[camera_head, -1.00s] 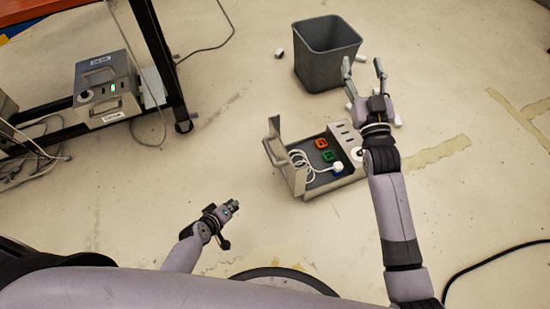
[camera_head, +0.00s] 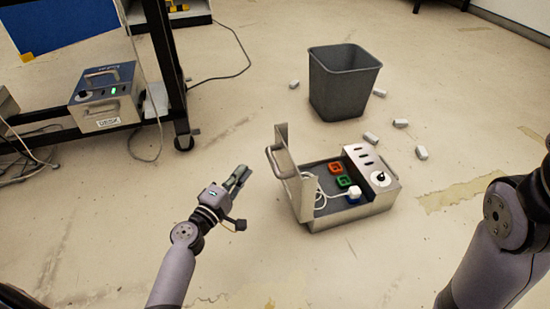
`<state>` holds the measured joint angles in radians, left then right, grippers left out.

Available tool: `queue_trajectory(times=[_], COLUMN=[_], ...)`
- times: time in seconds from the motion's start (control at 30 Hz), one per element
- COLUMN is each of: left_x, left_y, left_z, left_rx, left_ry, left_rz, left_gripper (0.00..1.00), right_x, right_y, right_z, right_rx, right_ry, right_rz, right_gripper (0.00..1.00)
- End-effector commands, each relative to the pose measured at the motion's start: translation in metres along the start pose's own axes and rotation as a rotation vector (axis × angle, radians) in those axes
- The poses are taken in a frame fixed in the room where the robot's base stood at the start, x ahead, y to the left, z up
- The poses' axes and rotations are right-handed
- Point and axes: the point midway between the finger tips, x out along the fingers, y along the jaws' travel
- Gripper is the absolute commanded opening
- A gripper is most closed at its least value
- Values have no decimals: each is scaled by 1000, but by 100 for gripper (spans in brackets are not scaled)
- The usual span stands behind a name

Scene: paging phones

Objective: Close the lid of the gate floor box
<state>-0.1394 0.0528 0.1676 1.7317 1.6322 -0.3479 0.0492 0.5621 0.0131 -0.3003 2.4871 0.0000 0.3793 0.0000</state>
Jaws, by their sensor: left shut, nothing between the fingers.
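The gate floor box (camera_head: 350,216) is a grey metal box standing open on the floor. Its lid (camera_head: 290,172) stands upright on the left side, with a handle (camera_head: 272,160) on its outer face. Inside lie an orange piece (camera_head: 335,168), a green piece (camera_head: 344,181), a white cable (camera_head: 318,192) and a white and blue plug (camera_head: 353,195). A panel (camera_head: 372,168) with slots and a round knob is on the right side. My left gripper (camera_head: 243,174) is shut and empty, left of the lid and apart from it. My right arm shows at the right edge; its gripper is out of view.
A grey bin (camera_head: 343,85) stands behind the box, with several small white blocks (camera_head: 421,153) on the floor around it. A second metal unit labelled DESK (camera_head: 108,97) sits on a wheeled rack (camera_head: 168,65) at the left. Floor left of the box is clear.

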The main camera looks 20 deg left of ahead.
Motion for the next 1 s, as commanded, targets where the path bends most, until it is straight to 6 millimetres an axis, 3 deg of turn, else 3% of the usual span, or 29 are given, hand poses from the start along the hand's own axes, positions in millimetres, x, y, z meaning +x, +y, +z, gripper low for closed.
queue_trajectory(times=[0.17, 0.57, 0.7, 1.0], left_x=[20, 103, 116, 127], left_y=[2, 1, 1, 1], left_z=[-1, 0, 17, 28], left_rx=[0, 1, -2, 0], left_ry=[0, 0, -1, 1], left_rz=[4, 2, 1, -1], left_gripper=[0, 0, 0, 0], right_x=[2, 4, 6, 7], right_y=[0, -3, -3, -4], right_z=[-2, -10, -10, -11], right_rx=[0, -4, -5, -5], right_ry=[5, 32, 33, 36], right_rz=[-1, -12, -13, -15], right_gripper=[53, 53, 53, 53])
